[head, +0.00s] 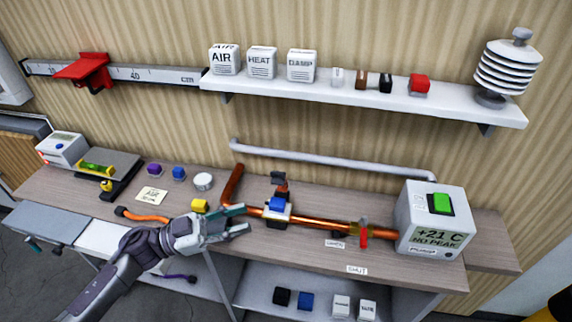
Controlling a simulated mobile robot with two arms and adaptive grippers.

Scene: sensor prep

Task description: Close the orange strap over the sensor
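A copper pipe (325,217) runs along the bench top. A small blue-and-white block (277,207), which looks like the sensor, sits on it. An orange band or hose (147,216) with a black end lies at the bench's front left, partly hidden by my arm. My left gripper (243,220) is open with nothing visible between its fingers, left of the block and close to the pipe's left part. My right gripper is not in view.
A red-handled valve (364,237) and a pump box with a green switch (433,220) are on the right. A grey rail (330,159) runs behind the pipe, below a white shelf (345,94).

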